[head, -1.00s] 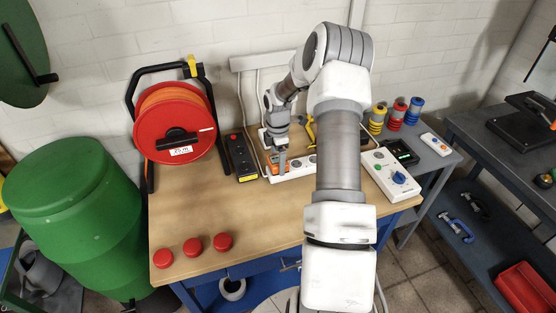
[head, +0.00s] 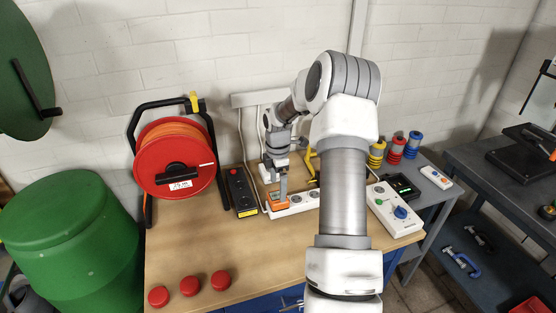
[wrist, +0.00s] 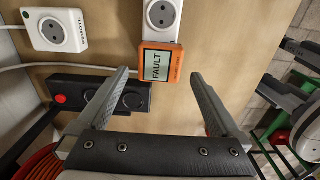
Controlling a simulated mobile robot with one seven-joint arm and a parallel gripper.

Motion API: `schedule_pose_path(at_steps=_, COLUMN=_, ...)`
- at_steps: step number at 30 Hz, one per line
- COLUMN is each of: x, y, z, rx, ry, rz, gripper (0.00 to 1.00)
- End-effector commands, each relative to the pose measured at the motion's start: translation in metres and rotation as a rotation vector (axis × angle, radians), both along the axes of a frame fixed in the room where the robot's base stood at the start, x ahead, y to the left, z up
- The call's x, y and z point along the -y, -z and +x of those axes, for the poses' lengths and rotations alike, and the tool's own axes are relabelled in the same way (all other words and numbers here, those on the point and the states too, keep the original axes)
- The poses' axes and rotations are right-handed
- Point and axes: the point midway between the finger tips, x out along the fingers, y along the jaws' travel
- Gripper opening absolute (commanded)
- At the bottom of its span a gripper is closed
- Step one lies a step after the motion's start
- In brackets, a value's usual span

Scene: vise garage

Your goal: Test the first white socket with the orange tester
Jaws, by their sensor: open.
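The orange tester (head: 278,204) sits at the left end of the white socket strip (head: 305,199) on the wooden bench. In the wrist view the tester (wrist: 161,47) covers the strip's end position, and its screen reads "FAULT". An uncovered white socket (wrist: 162,13) lies directly beyond it on the strip (wrist: 148,29). My gripper (wrist: 160,75) is open and empty, with its fingertips apart on either side of the tester's near edge. In the head view my gripper (head: 283,192) is down close above the tester. My arm hides part of the strip's right side.
A black strip with a red switch (head: 240,190) lies left of the tester. A red cable reel (head: 175,160) stands farther left. A white box with knobs (head: 394,209) is on the right. Several red caps, one of them here (head: 190,286), lie at the front left. The middle front is clear.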

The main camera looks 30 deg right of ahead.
Motion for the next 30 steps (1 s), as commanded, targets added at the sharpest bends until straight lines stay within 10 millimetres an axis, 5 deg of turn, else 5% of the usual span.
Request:
schedule_pose_path(at_steps=9, x=0.001, y=-0.079, z=0.001, rx=0.004, ry=0.001, rz=-0.002, gripper=1.00)
schedule_pose_path(at_steps=15, x=0.000, y=-0.109, z=0.000, rx=0.001, ry=0.001, rz=0.000, gripper=1.00)
schedule_pose_path(at_steps=30, x=0.000, y=-0.119, z=0.000, rx=0.000, ry=0.000, rz=0.000, gripper=1.00)
